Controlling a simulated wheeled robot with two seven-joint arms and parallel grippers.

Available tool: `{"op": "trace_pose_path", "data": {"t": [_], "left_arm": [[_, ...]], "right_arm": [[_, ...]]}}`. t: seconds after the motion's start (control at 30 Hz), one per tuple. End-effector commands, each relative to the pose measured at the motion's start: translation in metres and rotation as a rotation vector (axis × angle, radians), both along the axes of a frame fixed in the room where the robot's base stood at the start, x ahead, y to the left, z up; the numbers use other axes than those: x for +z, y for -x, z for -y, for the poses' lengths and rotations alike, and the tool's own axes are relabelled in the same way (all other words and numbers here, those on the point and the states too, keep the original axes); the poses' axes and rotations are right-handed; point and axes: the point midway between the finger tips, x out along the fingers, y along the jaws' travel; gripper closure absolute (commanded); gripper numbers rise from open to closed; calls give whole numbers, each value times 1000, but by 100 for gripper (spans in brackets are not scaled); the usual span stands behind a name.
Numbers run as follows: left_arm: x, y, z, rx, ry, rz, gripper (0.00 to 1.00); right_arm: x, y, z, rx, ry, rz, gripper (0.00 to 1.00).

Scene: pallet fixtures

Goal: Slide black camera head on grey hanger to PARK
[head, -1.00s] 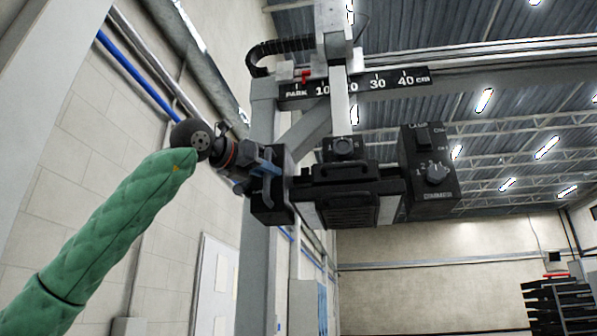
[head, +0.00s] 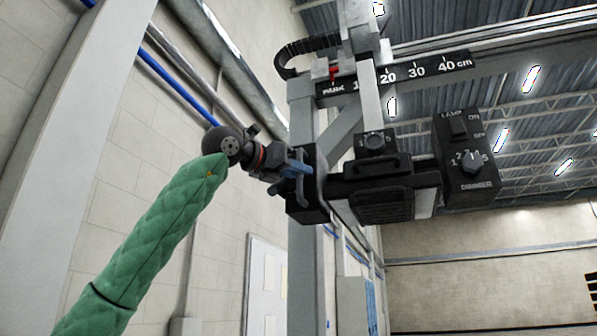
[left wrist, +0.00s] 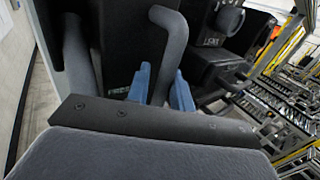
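The black camera head (head: 385,190) hangs from the grey hanger (head: 370,95), whose carriage sits on the overhead rail. The hanger crosses the black scale (head: 430,70) between 10 and 20. A red pointer (head: 333,72) beside the carriage stands just above the word PARK. My left gripper (head: 292,172) is at the head's left end. In the left wrist view its blue fingers (left wrist: 162,88) lie on both sides of a grey bar handle (left wrist: 170,45) and look closed on it. My right gripper is not in view.
A control box (head: 465,160) with switch and dial forms the head's right end. A grey post (head: 303,260) and diagonal brace stand behind the head. A pale wall with pipes (head: 180,85) is at the left. Open hall space lies at lower right.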

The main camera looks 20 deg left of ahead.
Motion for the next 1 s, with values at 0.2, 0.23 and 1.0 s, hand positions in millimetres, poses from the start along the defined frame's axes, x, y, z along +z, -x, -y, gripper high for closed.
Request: {"op": "trace_pose_path", "data": {"t": [0.2,0.23,1.0], "left_arm": [[0,0,0,0,0,0,79],[0,0,0,0,0,0,79],[0,65,-43,0,1,1,79]], "right_arm": [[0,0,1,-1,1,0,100],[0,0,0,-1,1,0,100],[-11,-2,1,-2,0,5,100]]}}
